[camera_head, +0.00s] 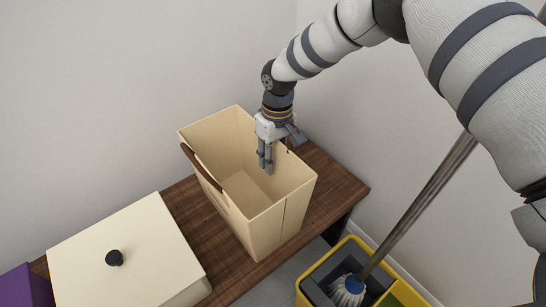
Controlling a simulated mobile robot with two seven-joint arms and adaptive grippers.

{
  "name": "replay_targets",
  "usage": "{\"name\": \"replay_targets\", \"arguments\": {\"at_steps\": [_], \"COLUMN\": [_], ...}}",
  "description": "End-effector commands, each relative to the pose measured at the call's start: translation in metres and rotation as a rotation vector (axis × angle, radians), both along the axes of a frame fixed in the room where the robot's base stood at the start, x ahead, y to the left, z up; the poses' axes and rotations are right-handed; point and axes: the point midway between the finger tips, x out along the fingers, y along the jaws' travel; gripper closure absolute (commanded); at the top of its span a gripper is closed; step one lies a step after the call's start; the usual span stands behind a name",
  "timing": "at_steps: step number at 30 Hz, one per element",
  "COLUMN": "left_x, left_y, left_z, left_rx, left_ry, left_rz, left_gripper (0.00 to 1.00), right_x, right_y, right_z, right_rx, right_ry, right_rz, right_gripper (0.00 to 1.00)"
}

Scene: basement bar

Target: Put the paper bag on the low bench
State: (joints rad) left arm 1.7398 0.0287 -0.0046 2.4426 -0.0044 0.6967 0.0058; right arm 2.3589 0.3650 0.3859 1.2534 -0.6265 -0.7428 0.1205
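The paper bag (240,205) is beige, tall and open at the top, with a brown handle on its near-left side. It stands upright on the dark wooden low bench (334,185), near the bench's right end. My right gripper (266,172) points down at the bag's far-right rim. Its fingers show against the inside of the bag and look close together. Whether they grip the rim or a second handle is unclear, as the view there is small and partly hidden. My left gripper is out of view.
A cream box with a lid and black knob (114,258) sits left of the bag on the bench. A purple object (25,288) is at the lower left. A yellow mop bucket (352,243) with a mop stands on the floor beside the bench's right end. Walls rise behind.

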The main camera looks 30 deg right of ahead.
Motion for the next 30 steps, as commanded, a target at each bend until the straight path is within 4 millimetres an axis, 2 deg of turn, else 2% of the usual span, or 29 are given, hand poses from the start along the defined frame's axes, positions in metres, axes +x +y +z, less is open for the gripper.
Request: {"name": "replay_targets", "arguments": {"at_steps": [5, 12, 18, 22, 30], "left_x": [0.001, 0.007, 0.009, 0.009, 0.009], "left_y": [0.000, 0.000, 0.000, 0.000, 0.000], "left_z": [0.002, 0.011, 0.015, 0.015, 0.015], "left_rx": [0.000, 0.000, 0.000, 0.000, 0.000], "left_ry": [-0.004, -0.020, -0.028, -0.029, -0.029], "left_rz": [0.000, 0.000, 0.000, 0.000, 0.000], "left_gripper": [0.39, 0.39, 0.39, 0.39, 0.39], "right_x": [0.001, 0.002, 0.001, 0.001, 0.000], "right_y": [0.000, -0.005, -0.007, -0.008, -0.008], "right_z": [0.010, 0.074, 0.114, 0.123, 0.123], "right_rx": [0.000, 0.000, -0.001, 0.001, 0.001], "right_ry": [-0.003, -0.006, -0.002, 0.001, 0.002], "right_rz": [-0.001, -0.001, -0.001, -0.001, 0.000], "right_gripper": [0.75, 0.75, 0.75, 0.75, 0.75]}}
